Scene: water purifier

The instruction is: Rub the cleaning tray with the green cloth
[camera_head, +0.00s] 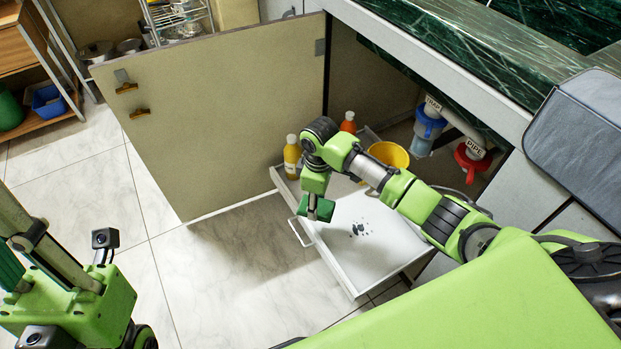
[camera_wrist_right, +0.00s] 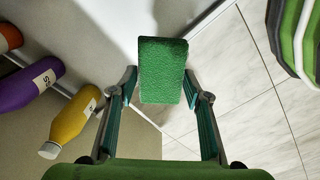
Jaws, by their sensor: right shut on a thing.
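The white cleaning tray (camera_head: 385,262) is pulled out from the cabinet under the counter. A cluster of dark stains (camera_head: 360,230) lies on its bare surface. My right gripper (camera_head: 318,206) hangs at the tray's left side, near its handle, left of the stains. It is shut on the green cloth (camera_wrist_right: 163,72), a block-like piece held between the fingertips in the right wrist view. In the head view the cloth (camera_head: 324,209) seems to be above the tray edge; contact cannot be told. My left arm (camera_head: 75,300) is at the lower left, its fingers unseen.
A yellow bottle (camera_head: 291,157), an orange bottle (camera_head: 348,122) and a yellow bucket (camera_head: 388,155) stand at the tray's back. The open cabinet door (camera_head: 215,110) is left of the tray. Blue and red pipe fittings are behind. Floor is clear at the left.

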